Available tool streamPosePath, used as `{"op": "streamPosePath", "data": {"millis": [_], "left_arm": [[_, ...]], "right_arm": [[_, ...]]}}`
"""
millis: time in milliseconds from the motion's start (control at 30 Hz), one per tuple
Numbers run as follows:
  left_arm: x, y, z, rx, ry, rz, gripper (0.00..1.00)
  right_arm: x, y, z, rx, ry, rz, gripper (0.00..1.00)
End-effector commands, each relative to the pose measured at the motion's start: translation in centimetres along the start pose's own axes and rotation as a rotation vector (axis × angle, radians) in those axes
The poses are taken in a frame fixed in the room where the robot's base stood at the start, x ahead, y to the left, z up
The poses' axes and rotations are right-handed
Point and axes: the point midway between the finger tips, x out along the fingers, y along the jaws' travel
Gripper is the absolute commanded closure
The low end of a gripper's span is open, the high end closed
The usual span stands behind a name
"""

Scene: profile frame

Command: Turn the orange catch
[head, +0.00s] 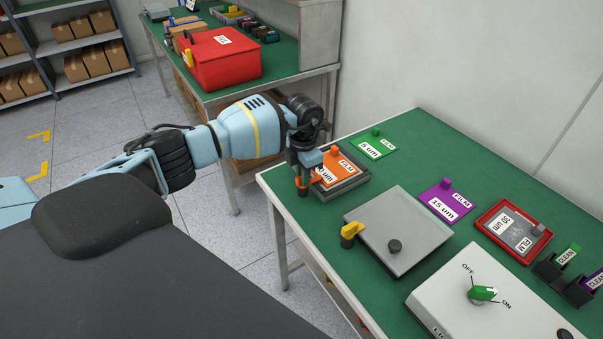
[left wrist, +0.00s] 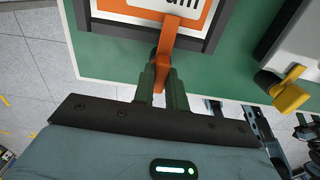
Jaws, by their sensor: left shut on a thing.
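The orange catch (left wrist: 166,40) is a flat lever at the near edge of a dark grey frame (left wrist: 120,28). The frame holds the orange film card (head: 343,171) at the far left corner of the green table. In the left wrist view the lever points away from the frame, between my two dark green fingers. My left gripper (left wrist: 162,82) is shut on the lever. In the head view my left gripper (head: 302,183) reaches down at the frame's near left side and partly hides the catch and card. My right gripper is not in view.
Beside the frame is a grey plate (head: 412,228) with a yellow catch (head: 351,230) and dark knob. Green (head: 374,148) and purple (head: 447,206) film cards lie behind. A red-framed card (head: 499,218) and a white switch box (head: 450,300) stand to the right.

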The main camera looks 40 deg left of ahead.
Motion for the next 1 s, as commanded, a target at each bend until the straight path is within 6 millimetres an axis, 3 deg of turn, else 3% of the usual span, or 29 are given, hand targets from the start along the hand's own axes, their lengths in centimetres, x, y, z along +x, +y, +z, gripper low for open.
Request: {"op": "streamPosePath", "data": {"millis": [633, 667, 800, 1000], "left_arm": [[-0.04, 0.04, 0.04, -0.056, -0.002, 0.0, 1.0], [-0.05, 0.03, 0.04, -0.056, -0.002, 0.0, 0.85], [-0.04, 0.03, 0.03, -0.055, -0.001, 0.0, 0.67], [-0.02, 0.03, 0.01, -0.054, -0.001, 0.0, 0.65]], "right_arm": [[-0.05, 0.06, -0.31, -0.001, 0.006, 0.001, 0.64], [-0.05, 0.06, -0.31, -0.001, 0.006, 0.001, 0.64], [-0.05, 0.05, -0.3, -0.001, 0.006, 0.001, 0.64], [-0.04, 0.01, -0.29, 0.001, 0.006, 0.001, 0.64]]}}
